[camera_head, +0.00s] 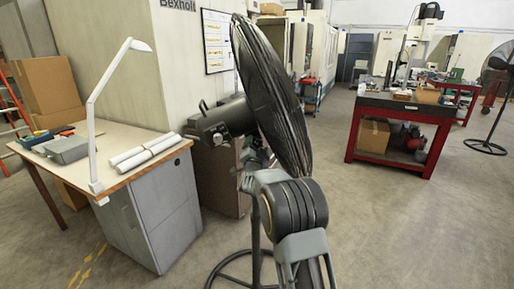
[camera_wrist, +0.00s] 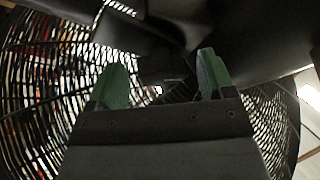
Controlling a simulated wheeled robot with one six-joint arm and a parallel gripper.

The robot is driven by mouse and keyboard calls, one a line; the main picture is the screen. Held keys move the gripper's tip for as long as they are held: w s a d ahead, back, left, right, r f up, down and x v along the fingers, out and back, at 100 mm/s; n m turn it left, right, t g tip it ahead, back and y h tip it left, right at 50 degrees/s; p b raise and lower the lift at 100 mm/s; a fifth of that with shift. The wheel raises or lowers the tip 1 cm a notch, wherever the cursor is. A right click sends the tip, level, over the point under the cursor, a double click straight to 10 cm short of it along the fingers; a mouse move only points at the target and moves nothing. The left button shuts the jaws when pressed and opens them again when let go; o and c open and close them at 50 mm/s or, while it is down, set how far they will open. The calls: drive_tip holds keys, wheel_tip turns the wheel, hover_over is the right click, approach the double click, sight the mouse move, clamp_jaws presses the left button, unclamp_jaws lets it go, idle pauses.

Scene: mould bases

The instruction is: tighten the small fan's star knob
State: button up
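A black pedestal fan (camera_head: 268,95) stands close in front of me, its round wire cage seen nearly edge-on. Its motor housing (camera_head: 225,120) points left, with a small round part on it. My arm covers part of the fan's stand. My gripper (camera_wrist: 163,80) is open, its two green fingertips well apart. In the wrist view the fan cage (camera_wrist: 38,95) spreads behind the fingers. Dark fan parts (camera_wrist: 180,30) fill the top, and dark ribbed parts show between the fingers. I cannot clearly make out the star knob; it is hidden or too dark.
A wooden desk (camera_head: 60,155) with a white lamp (camera_head: 92,120) and rolled papers (camera_head: 146,152) stands at left. A red-framed workbench (camera_head: 385,108) stands at back right. Another black fan (camera_head: 498,75) is at the right edge. The floor at right is clear.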

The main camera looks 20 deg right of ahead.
drive_tip(key=c, duration=0.9)
drive_tip(key=shift+f+b, duration=0.1)
drive_tip(key=shift+b, duration=0.35)
drive_tip(key=shift+a+r+m+g+h+b, duration=0.15)
drive_tip(key=shift+m+g+b, duration=0.5)
drive_tip(key=shift+m, duration=0.75)
drive_tip(key=shift+d+r+m+g+h+b, duration=0.1)
drive_tip(key=shift+m+g+b, duration=0.5)
drive_tip(key=shift+m, duration=0.8)
drive_tip(key=shift+a+r+m+g+h+b, duration=0.15)
drive_tip(key=shift+m+g+b, duration=0.3)
drive_tip(key=shift+m+b, duration=0.65)
drive_tip(key=shift+f+m+p, duration=0.1)
drive_tip(key=shift+m+p, duration=0.2)
drive_tip(key=shift+m, duration=0.2)
drive_tip(key=o, duration=0.9)
drive_tip(key=shift+d, duration=0.1)
